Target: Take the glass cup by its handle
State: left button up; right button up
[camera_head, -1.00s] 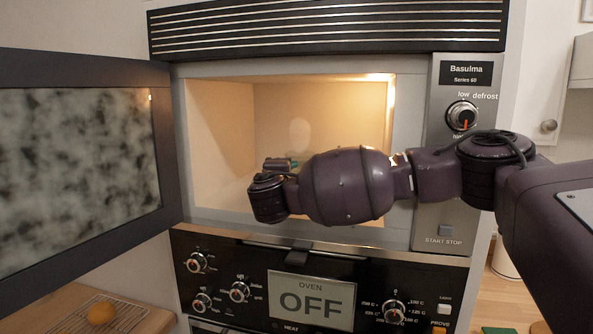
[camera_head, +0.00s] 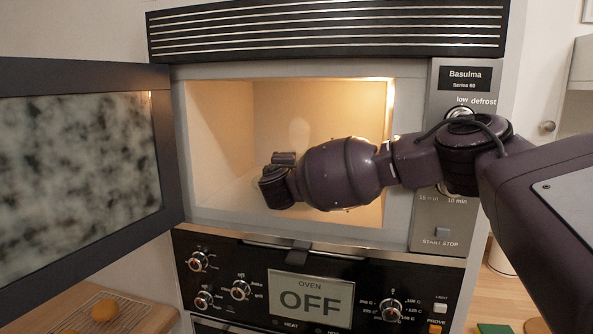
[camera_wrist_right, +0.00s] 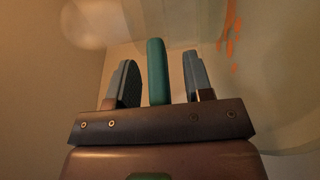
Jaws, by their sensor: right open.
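In the right wrist view, my right gripper (camera_wrist_right: 161,76) is open. An upright teal bar, apparently the cup's handle (camera_wrist_right: 156,72), stands between its two fingers with a gap on both sides. A large clear surface with orange marks, apparently the glass cup (camera_wrist_right: 232,45), shows at the upper right. Its full outline is unclear. In the head view, my right wrist reaches into the lit upper oven (camera_head: 225,125), and the arm hides the cup and handle. My left gripper is in neither view.
The open oven door (camera_head: 80,185) stands at the left. The oven frame and control panel (camera_head: 425,215) lie close to my right arm. Below is a black panel (camera_head: 225,265) with knobs and an "OFF" display. A round orange-brown item (camera_head: 100,316) sits on a rack at lower left.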

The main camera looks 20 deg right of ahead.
jog(key=shift+c, duration=0.5)
grip_shut()
jog(key=shift+r, duration=0.15)
